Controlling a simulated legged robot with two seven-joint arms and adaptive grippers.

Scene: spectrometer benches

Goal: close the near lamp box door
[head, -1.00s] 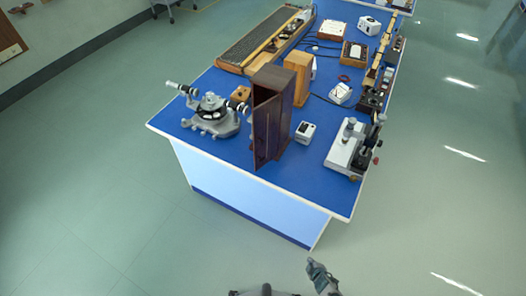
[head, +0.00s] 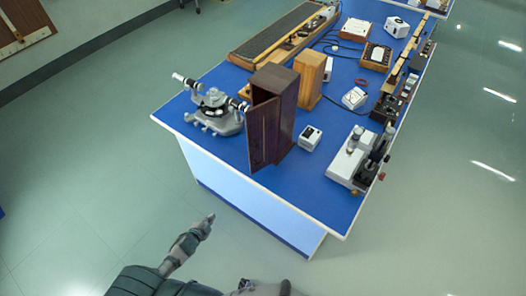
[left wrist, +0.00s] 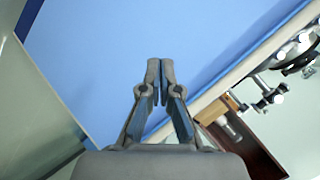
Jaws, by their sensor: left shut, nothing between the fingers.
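The near lamp box (head: 288,123) is the dark brown upright box near the front edge of the blue bench top. Its door (head: 263,137) is a tall brown panel standing ajar, with a dark gap at its top. My left gripper (head: 209,218) is low in front of the bench, left of and well apart from the door. Its fingertips (left wrist: 160,65) are together and empty in the left wrist view. Brown wood (left wrist: 250,152) shows there at lower right; I cannot tell which part it is. My right gripper is not in view.
A grey spectrometer (head: 212,112) stands just left of the door. A lighter wooden box (head: 310,78) is behind the lamp box. A small white meter (head: 310,138) and a grey instrument (head: 350,160) stand to the right. The floor left of the bench (head: 245,205) is clear.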

